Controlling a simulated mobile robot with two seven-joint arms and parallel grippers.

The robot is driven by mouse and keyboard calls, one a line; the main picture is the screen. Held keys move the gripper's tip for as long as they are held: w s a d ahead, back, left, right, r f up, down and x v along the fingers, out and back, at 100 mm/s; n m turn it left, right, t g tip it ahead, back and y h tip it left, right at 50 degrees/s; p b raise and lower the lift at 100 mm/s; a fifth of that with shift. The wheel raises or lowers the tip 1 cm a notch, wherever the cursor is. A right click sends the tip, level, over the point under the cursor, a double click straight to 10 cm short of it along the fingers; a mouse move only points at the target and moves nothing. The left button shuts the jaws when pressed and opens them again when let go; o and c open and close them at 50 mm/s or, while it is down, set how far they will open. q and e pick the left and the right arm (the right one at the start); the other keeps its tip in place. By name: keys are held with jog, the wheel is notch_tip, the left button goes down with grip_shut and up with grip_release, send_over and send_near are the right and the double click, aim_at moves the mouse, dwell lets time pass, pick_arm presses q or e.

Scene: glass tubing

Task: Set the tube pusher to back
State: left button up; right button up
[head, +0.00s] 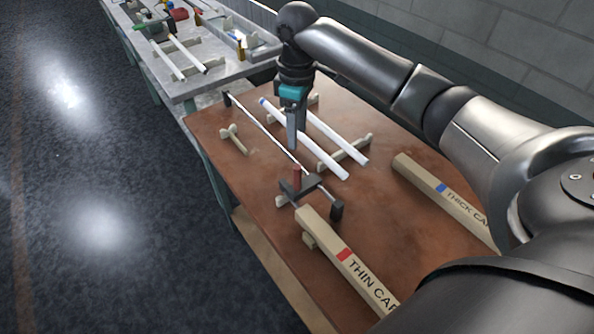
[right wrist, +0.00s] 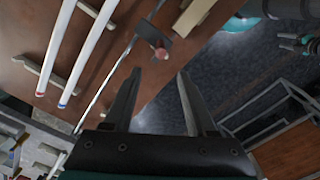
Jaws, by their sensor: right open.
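The tube pusher is a dark slider block (head: 298,187) with a red upright knob (head: 296,174). It sits on a thin metal rail (head: 262,132), near the rail's near end; the far end stop (head: 227,99) is well away from it. My right gripper (head: 293,147) points down, open and empty, above the rail just beyond the knob, apart from it. In the right wrist view the knob (right wrist: 161,54) and block (right wrist: 147,33) show above my open fingers (right wrist: 158,78). A teal and dark part at that view's right edge may be my left gripper; its jaws are unclear.
Two white glass tubes (head: 337,137) lie on wooden supports (head: 348,152) right of the rail. Labelled beams, THIN (head: 345,260) and THICK (head: 440,195), lie nearer. A second bench (head: 225,73) with tubes and tools stands behind. Bare brown tabletop (head: 400,240) shows between the beams.

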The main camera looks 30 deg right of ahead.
send_over(297, 176)
jog(key=f, duration=0.5)
jog(key=shift+w+d, duration=0.25)
jog(key=shift+w, duration=0.05)
notch_tip(297, 176, down, 10)
jog(key=shift+w+d+f+b, duration=0.1)
jog(key=shift+w+b, duration=0.05)
jog(key=shift+b, duration=0.4)
pick_arm(q)
jog(key=shift+s+a+f, duration=0.2)
jog(key=shift+s+f, duration=0.1)
jog(key=shift+s, duration=0.25)
jog(key=shift+s+a+f, duration=0.2)
jog(key=shift+s+f, duration=0.1)
jog(key=shift+s, duration=0.2)
pick_arm(e)
grip_shut()
pick_arm(q)
jog(key=shift+s, duration=0.1)
